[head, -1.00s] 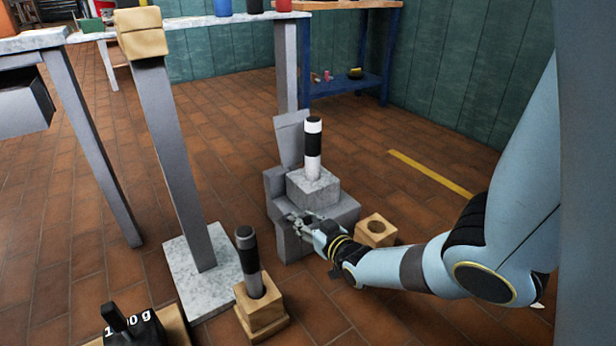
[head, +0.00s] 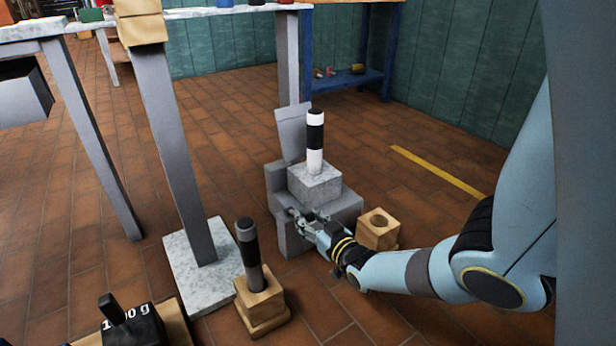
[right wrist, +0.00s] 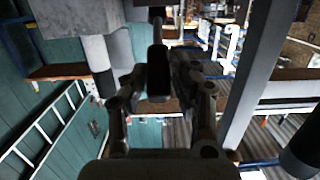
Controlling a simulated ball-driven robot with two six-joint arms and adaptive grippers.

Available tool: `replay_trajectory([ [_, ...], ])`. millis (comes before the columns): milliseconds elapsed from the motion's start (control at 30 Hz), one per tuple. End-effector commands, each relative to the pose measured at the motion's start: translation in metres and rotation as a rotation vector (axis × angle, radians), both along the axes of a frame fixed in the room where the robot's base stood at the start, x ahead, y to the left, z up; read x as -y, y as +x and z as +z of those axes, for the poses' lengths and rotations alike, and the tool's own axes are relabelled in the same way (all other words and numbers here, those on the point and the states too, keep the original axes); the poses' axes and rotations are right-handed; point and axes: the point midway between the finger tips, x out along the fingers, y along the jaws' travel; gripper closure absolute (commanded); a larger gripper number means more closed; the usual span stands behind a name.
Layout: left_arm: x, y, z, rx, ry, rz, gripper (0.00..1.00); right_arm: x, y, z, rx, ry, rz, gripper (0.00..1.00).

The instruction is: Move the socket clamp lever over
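The mast, a black-and-white banded rod (head: 315,143), stands upright in a marble-grey block (head: 314,184) on a stepped grey base (head: 345,208). My right gripper (head: 298,217) is at the base's near left side, low down. In the right wrist view a dark, round-ended lever (right wrist: 158,72) lies between the fingers of my right gripper (right wrist: 159,80). The fingers bend inward and appear to close on it from both sides. In the head view the gripper hides the lever. My left gripper is not in view.
A wooden block with a hole (head: 379,230) stands right of the base, close to my right forearm. A dark-topped rod in a wooden stand (head: 261,302), a marble foot plate (head: 203,265) and a black weight (head: 133,326) stand to the left. Tiled floor is clear at right.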

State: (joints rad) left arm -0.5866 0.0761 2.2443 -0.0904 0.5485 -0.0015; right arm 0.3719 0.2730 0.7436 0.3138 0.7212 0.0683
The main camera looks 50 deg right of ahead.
Motion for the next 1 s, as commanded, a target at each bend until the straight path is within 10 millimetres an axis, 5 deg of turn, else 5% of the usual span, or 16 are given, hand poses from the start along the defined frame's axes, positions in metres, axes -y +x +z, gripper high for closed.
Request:
replay_trajectory([
  [133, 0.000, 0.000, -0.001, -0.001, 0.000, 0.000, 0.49, 0.000, 0.000, 0.000, 0.002, 0.000, -0.001, 0.54],
  [467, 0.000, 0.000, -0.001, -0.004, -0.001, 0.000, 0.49, 0.000, -0.004, 0.002, 0.006, -0.001, -0.001, 0.54],
  [1000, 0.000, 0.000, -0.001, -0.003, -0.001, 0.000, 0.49, -0.024, -0.103, 0.014, 0.003, 0.000, 0.000, 0.54],
])
